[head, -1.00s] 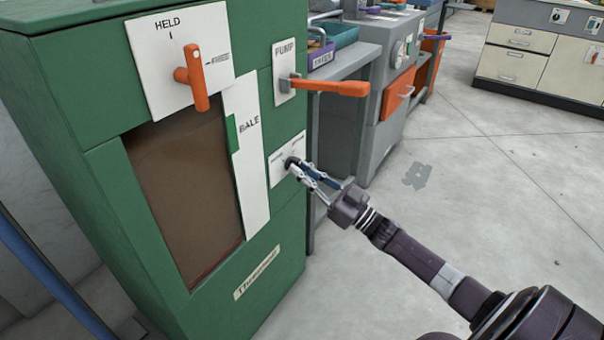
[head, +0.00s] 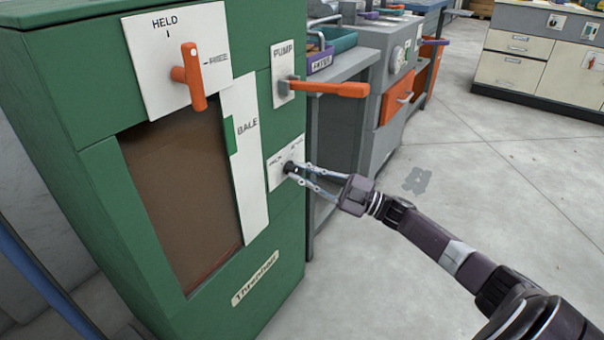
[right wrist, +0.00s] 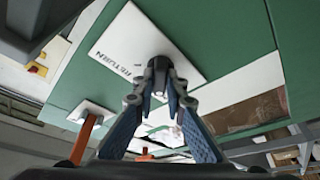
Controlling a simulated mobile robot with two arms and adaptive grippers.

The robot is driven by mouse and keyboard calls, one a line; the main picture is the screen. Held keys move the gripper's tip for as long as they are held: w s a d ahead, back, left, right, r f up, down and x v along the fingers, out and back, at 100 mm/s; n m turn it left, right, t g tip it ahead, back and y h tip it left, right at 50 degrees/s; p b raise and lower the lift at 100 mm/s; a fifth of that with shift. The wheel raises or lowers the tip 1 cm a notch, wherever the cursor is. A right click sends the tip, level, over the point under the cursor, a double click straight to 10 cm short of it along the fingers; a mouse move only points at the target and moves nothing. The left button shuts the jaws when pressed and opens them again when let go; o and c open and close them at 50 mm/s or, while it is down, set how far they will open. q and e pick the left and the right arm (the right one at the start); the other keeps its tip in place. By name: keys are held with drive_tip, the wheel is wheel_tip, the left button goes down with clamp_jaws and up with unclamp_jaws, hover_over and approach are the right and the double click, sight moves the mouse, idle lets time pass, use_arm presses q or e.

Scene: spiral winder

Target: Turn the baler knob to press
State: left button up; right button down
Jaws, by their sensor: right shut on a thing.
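The baler is a green cabinet (head: 90,80) on the left in the head view. Its small black knob (head: 290,168) sits on a white label plate (head: 278,172) low on the right of the front. My right gripper (head: 294,170) is shut on the knob, its fingers either side of it. In the right wrist view the knob (right wrist: 160,68) is between the fingertips (right wrist: 160,84), with the plate (right wrist: 130,45) behind it reading "RETURN"; the other word is hidden. My left gripper is not in view.
An orange pump lever (head: 330,88) sticks out above my right gripper. An orange handle (head: 191,75) on a "HELD"/"FREE" plate is higher up. A grey bench (head: 345,70) stands close behind the baler. The floor (head: 470,180) on the right is clear.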

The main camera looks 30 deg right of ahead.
idle(0.4)
drive_tip(key=c, duration=2)
unclamp_jaws()
drive_tip(key=shift+o, duration=0.2)
drive_tip(key=shift+s+d+f, duration=0.2)
drive_tip(key=shift+s+d, duration=0.1)
drive_tip(key=v, duration=1.1)
drive_tip(key=shift+r, duration=0.15)
